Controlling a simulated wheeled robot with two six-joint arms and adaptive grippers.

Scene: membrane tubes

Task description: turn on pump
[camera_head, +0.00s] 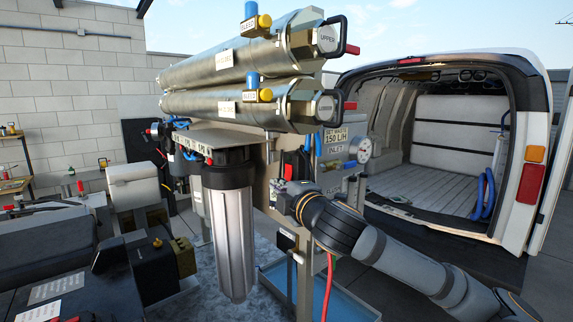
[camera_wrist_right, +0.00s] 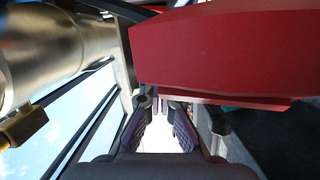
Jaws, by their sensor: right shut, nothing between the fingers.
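My right arm comes in from the right in the head view, with its wrist at the steel frame below the tubes. My right gripper (camera_wrist_right: 163,122) is shut and empty in the right wrist view; its fingertips are hard to make out in the head view. A large red part (camera_wrist_right: 225,50) is close in front of the fingers in the wrist view; I cannot tell what it is or whether they touch it. A black unit with a brass-coloured block (camera_head: 184,257), possibly the pump, sits low at left. No pump switch can be made out. My left gripper is not in view.
Two steel membrane tubes, upper (camera_head: 240,52) and lower (camera_head: 225,102), lie above the frame. A round gauge (camera_head: 361,150) and a label plate (camera_head: 335,137) are near my right wrist. An open white van (camera_head: 535,120) stands behind.

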